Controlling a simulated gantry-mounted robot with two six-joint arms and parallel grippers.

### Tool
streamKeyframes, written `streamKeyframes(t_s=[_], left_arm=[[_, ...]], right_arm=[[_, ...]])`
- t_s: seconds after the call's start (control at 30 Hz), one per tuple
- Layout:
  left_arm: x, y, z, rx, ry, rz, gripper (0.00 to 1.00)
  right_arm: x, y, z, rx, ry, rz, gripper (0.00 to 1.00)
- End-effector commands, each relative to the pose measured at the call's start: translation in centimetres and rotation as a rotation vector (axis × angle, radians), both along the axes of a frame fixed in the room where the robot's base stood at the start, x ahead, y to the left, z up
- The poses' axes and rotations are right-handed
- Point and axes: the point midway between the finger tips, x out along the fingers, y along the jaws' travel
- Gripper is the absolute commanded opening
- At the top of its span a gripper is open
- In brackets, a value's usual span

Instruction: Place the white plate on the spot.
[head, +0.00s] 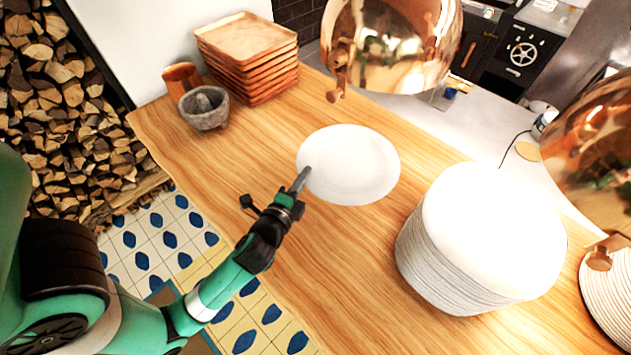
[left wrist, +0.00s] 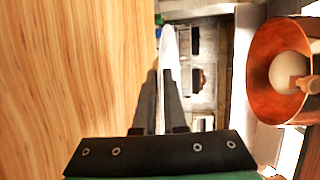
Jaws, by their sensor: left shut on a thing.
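The white plate (head: 352,168) is over the middle of the wooden counter (head: 255,160), face up and roughly level in the head view. My left gripper (head: 303,178) is shut on its left rim. In the left wrist view the plate (left wrist: 170,50) shows nearly edge-on between the fingers (left wrist: 161,78). I cannot tell whether the plate touches the counter or hangs just above it. No marked spot shows; the plate may cover it. My right gripper is not in view.
A tall stack of white plates (head: 485,240) stands right of the held plate, with another stack (head: 608,300) at the right edge. Wooden trays (head: 250,55) and a stone mortar (head: 204,110) stand at the far left. Copper lamps (head: 390,45) hang over the counter's far side.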

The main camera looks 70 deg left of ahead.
Motion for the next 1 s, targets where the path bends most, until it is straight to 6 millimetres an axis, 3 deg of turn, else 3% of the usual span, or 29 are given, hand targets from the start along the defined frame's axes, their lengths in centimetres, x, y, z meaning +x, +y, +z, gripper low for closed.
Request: streamKeyframes(t_s=[0.1, 0.3, 0.57, 0.8, 1.0], left_arm=[[1.8, 2.2, -2.4, 0.001, -0.003, 0.002, 0.00], [3.5, 4.2, -5.4, 0.002, -0.005, -0.001, 0.00], [4.0, 4.7, -6.1, 0.002, -0.005, -0.003, 0.00], [4.2, 4.9, -9.6, 0.001, -0.004, -0.004, 0.00], [4.2, 4.9, -9.4, 0.001, -0.005, -0.004, 0.00]], right_arm=[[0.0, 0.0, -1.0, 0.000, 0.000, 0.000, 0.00], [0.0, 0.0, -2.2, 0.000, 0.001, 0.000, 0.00], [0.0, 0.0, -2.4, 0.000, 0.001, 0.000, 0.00], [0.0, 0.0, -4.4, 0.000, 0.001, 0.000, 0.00], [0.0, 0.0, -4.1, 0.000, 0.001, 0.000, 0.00]])
